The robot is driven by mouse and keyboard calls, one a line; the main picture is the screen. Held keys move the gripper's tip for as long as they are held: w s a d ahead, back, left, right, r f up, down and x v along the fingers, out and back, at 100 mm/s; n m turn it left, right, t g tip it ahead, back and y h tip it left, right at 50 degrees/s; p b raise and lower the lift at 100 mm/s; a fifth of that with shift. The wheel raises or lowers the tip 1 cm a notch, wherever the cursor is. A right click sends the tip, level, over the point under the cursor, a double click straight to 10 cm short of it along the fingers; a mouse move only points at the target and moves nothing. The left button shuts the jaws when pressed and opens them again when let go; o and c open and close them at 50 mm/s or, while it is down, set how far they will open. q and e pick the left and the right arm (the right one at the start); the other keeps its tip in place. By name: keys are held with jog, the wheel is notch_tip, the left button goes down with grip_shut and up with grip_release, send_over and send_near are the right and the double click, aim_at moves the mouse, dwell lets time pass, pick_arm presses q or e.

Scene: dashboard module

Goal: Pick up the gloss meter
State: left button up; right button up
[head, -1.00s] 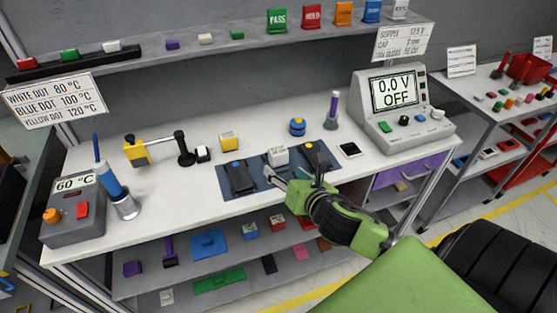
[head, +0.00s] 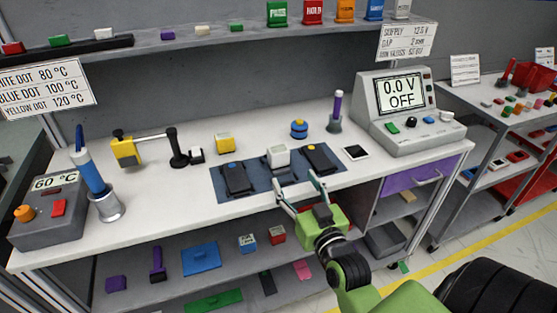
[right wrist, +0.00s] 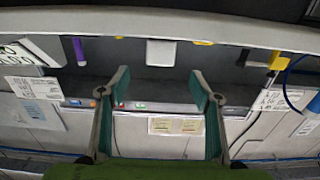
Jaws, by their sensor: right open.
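No label names the gloss meter. A pale block (right wrist: 160,52) shows beyond the fingers in the right wrist view. My right gripper (head: 297,182) is open and empty at the mat's front edge, its fingers pointing toward the block, apart from it. It also shows open in the right wrist view (right wrist: 160,88). My left gripper is not in view.
A power supply (head: 408,110) reading 0.0 V OFF stands at the right. A yellow block (head: 225,143), a blue round item (head: 298,128) and a purple-topped tool (head: 336,112) stand behind the mat. A heater unit (head: 47,212) stands at the left. The front bench strip left of the mat is clear.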

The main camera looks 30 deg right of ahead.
aim_at(281, 156)
jog(key=x, duration=0.7)
jog(key=shift+r+p, duration=0.1)
jog(key=shift+p, duration=0.25)
jog(key=x, duration=0.2)
jog(key=r+p+x, duration=0.1)
jog(key=x, duration=0.1)
jog(key=shift+w, duration=0.35)
jog(key=shift+w+d+f, duration=0.1)
jog(key=shift+w, duration=0.35)
jog(key=c, duration=1.4)
jog(key=shift+s, duration=0.1)
